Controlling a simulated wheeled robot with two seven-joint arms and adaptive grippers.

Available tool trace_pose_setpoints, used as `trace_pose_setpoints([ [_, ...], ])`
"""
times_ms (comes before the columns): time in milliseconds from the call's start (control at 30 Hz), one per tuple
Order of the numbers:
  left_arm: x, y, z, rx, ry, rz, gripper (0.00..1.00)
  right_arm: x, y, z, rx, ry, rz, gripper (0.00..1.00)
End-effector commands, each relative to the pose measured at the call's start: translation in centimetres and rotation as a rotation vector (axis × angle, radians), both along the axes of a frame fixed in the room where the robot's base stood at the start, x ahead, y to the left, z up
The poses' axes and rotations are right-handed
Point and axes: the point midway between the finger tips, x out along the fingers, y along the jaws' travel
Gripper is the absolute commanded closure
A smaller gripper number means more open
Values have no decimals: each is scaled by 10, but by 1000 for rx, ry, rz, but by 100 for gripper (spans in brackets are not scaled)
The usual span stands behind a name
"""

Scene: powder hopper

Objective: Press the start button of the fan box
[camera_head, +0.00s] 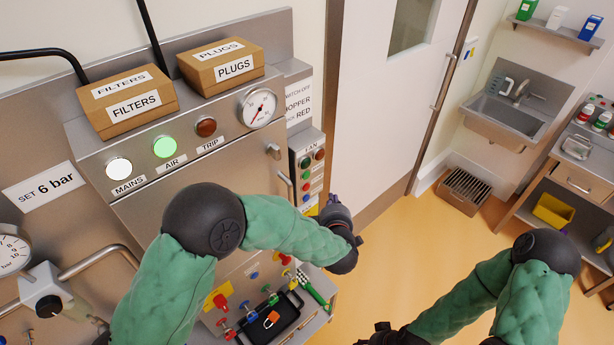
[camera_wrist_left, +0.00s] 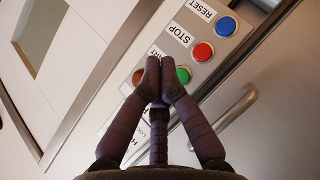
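The fan box (camera_head: 304,160) is a narrow grey box on the right side of the steel panel, with lamps and a column of buttons. In the left wrist view its green start button (camera_wrist_left: 184,75) shows just right of my fingertips, partly covered by a finger. The label beside it is mostly hidden. My left gripper (camera_wrist_left: 159,62) has its fingertips together and holds nothing; whether it touches the button cannot be told. In the head view the left gripper (camera_head: 335,203) is beside the box's lower end. My right gripper (camera_head: 385,336) is partly cut off at the bottom edge.
The red stop button (camera_wrist_left: 204,51) and blue reset button (camera_wrist_left: 226,26) sit in line with the green one. A door handle (camera_wrist_left: 236,108) curves nearby. Filters (camera_head: 130,103) and plugs (camera_head: 222,68) boxes stand on the panel.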

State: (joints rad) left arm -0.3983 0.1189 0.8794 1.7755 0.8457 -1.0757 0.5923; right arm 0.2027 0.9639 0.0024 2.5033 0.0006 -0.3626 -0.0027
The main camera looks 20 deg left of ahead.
Motion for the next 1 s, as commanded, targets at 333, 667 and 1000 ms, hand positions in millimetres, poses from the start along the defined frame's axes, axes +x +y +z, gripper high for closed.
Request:
trace_pose_setpoints([
  [333, 23, 36, 0, -2, -1, 4, 100, 0, 0, -4, 0, 0, 0, 48],
  [667, 41, 62, -1, -1, 0, 1, 100, 0, 0, -13, 0, 0, 0, 48],
  [1000, 45, 68, 0, 1, 0, 0, 100, 0, 0, -14, 0, 0, 0, 48],
])
